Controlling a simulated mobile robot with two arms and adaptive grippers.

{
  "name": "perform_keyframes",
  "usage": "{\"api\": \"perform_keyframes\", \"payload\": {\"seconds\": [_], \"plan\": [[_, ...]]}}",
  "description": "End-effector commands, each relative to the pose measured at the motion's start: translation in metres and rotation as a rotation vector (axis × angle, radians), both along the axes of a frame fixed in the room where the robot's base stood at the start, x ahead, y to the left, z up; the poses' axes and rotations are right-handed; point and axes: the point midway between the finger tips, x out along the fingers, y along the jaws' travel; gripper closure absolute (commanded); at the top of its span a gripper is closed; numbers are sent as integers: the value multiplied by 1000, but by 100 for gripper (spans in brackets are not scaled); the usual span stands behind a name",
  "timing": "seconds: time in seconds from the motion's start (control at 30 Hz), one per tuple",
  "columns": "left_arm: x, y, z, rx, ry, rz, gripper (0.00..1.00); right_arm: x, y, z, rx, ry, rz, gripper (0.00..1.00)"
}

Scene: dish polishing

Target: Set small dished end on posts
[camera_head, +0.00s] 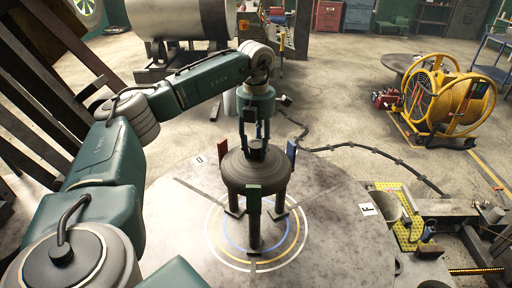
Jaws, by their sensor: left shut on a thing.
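The small dished end (250,178) is a dark grey, round, domed disc in the middle of the head view. My left gripper (257,145) comes down over it and is shut on the boss at its top. The disc sits level among the posts (254,226), which stand on the round plate (190,245). My right gripper is not in view.
White, yellow and blue rings mark the plate around the posts. A yellow tread panel (412,222) lies at the lower right. A big steel tank (180,20) stands behind.

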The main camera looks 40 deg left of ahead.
Motion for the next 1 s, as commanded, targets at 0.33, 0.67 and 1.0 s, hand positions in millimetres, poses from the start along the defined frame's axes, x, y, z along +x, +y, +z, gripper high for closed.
{"api": "perform_keyframes", "payload": {"seconds": [0.33, 0.67, 1.0], "plan": [[1, 0, 2, -1, -4, 0, 41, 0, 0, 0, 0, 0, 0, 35], [-1, 0, 2, 0, 3, 0, 41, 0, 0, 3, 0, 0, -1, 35], [0, 0, 38, -1, 2, 0, 41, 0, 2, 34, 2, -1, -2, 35]]}}
